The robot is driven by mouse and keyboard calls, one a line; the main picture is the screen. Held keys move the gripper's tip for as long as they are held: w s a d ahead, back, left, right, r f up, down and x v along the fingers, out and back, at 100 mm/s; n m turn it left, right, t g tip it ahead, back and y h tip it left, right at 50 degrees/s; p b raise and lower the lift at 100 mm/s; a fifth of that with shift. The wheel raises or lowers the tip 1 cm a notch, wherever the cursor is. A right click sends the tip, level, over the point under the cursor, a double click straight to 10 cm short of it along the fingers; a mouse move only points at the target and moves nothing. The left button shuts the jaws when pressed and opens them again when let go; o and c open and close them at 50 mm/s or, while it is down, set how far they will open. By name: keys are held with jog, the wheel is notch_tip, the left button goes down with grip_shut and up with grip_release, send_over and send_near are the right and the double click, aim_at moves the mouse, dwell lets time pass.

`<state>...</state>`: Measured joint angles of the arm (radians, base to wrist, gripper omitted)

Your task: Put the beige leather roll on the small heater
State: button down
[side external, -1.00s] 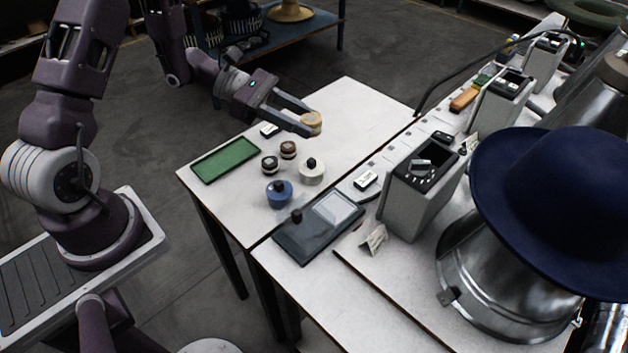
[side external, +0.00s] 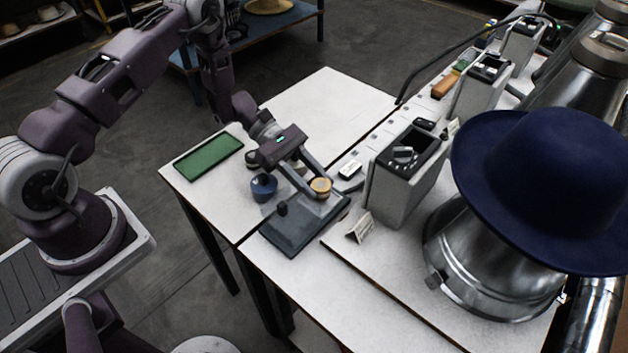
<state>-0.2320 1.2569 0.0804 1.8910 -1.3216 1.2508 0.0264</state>
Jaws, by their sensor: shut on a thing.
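The beige leather roll (side external: 320,187) is a small tan cylinder with a pale top. My gripper (side external: 317,184) is shut on it, with the fingers pointing down and to the right. The small heater (side external: 298,236) is a flat dark slab with a black knob (side external: 281,208) and a paler plate, lying at the table's front part. The roll is over the plate's far right part. I cannot tell whether it touches the plate.
A blue lidded pot (side external: 263,187) stands just left of the heater. A green tray (side external: 208,157) lies at the back left. A grey control box (side external: 405,172) and a small white box (side external: 350,169) stand to the right. A navy hat (side external: 545,175) sits on the metal press.

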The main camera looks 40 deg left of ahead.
jog(key=shift+f, duration=0.35)
jog(key=shift+f, duration=0.2)
jog(key=c, duration=1.2)
grip_release()
jog(key=shift+r, duration=0.1)
